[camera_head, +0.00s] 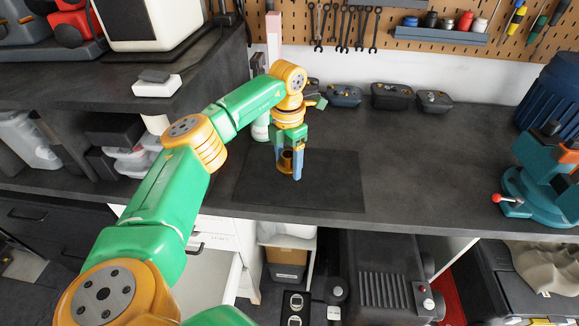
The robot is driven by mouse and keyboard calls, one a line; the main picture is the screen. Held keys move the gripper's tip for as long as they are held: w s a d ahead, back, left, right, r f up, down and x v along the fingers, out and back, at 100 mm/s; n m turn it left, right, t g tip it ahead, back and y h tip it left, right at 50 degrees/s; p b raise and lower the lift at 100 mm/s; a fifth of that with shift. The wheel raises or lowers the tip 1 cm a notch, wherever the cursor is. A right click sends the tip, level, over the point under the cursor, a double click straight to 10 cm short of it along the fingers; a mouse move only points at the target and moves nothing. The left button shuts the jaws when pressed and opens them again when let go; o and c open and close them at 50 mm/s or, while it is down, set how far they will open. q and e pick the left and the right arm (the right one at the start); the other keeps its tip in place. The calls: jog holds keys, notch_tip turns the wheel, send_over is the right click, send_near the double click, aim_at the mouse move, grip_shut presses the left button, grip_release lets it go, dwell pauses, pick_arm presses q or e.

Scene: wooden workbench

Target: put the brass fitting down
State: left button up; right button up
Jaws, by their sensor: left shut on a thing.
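The brass fitting (286,161) is a small dark golden piece between the fingers of my left gripper (288,168). The gripper points down and is shut on it, over the dark mat (325,192) on the bench. I cannot tell whether the fitting touches the mat or hangs just above it. The fingers hide part of the fitting. My right gripper is not in view.
A teal vise (535,190) stands at the bench's right end, near a blue ribbed bin (553,95). Small dark trays (391,96) line the back wall below hanging wrenches (343,27). The bench (430,160) between mat and vise is clear.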

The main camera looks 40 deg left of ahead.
aim_at(288, 172)
pick_arm(q)
notch_tip(288, 172, down, 3)
jog(key=shift+w+a+f, duration=0.1)
jog(key=shift+a+f, duration=0.05)
jog(key=shift+f, duration=0.15)
jog(key=shift+f, duration=0.1)
jog(key=o, duration=1.5)
notch_tip(288, 172, up, 12)
jog(key=shift+r, duration=0.2)
jog(key=shift+f, duration=0.1)
